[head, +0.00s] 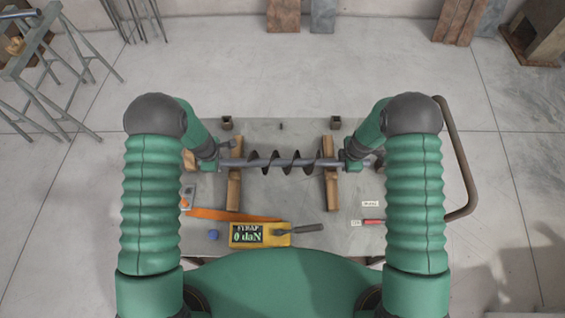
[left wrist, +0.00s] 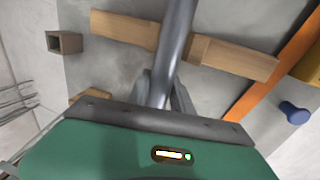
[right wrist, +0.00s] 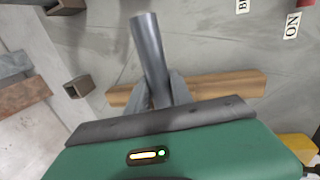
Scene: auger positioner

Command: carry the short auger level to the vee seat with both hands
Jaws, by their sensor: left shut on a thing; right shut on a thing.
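The short auger (head: 290,162) is a dark grey shaft with spiral flights, lying left to right across the table and looking about level. My left gripper (head: 215,162) is shut on its left shaft; the left wrist view shows the shaft (left wrist: 176,45) between the fingers (left wrist: 163,92). My right gripper (head: 349,160) is shut on its right shaft; a plain shaft end (right wrist: 148,45) sticks out past the fingers (right wrist: 160,95) in the right wrist view. The auger passes over two wooden bearers, left (head: 234,190) and right (head: 331,190); contact cannot be told. I cannot identify the vee seat for certain.
Two short square tubes, left (head: 227,123) and right (head: 336,123), stand at the back edge.

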